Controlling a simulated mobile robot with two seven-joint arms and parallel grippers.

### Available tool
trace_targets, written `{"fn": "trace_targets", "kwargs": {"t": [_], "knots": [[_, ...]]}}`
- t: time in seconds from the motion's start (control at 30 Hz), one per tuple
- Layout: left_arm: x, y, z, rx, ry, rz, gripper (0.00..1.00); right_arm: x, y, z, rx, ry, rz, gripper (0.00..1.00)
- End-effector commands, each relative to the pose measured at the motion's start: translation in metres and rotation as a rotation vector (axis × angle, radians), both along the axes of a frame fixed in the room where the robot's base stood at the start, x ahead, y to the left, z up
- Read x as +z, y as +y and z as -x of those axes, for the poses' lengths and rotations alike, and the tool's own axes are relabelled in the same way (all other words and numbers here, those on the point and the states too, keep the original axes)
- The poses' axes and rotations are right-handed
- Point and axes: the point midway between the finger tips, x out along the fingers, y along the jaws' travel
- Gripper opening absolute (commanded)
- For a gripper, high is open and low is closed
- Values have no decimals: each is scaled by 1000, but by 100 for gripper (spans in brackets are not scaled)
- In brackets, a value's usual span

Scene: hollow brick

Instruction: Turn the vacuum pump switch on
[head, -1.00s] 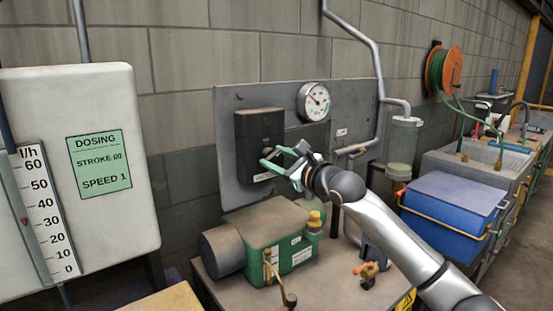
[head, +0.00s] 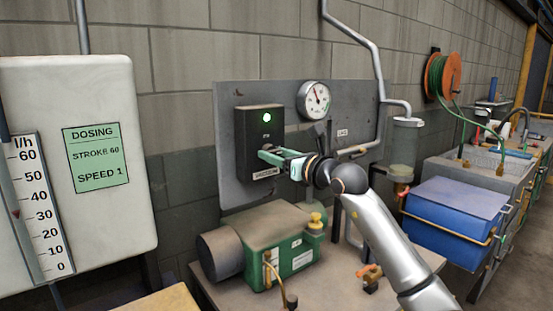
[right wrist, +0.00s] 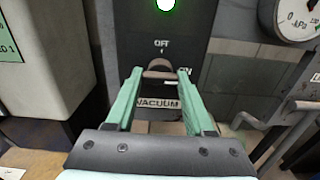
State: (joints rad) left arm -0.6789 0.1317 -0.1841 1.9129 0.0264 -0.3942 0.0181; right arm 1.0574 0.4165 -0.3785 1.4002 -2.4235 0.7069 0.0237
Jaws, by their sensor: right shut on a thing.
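The vacuum switch box (head: 247,136) is dark and mounted on a grey wall panel. A green lamp (head: 266,118) glows on its upper face and also shows at the top of the right wrist view (right wrist: 166,4). My right gripper (head: 270,155) is at the front of the box. In the right wrist view its green fingers (right wrist: 160,73) are shut on the switch knob (right wrist: 158,66), one on each side. The OFF mark stands above the knob, the ON mark to its right, and a VACUUM label below. My left gripper is not in view.
A round gauge (head: 314,100) and pipes are close right of the box. The green pump (head: 285,245) stands on the bench (head: 345,275) below. A white dosing cabinet (head: 95,225) is at left and a blue bin (head: 450,215) at right.

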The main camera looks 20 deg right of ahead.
Motion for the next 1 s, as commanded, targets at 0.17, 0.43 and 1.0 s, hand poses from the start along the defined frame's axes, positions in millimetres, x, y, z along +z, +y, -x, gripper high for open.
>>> {"fn": "trace_targets", "kwargs": {"t": [0.17, 0.43, 1.0], "knots": [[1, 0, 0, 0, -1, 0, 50, 1, 0, 0, 1, 0, -4, 54], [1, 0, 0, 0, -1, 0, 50, 1, 0, 0, 0, -1, -1, 83], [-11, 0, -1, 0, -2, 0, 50, -2, -12, 30, -1, -4, 2, 83]]}}
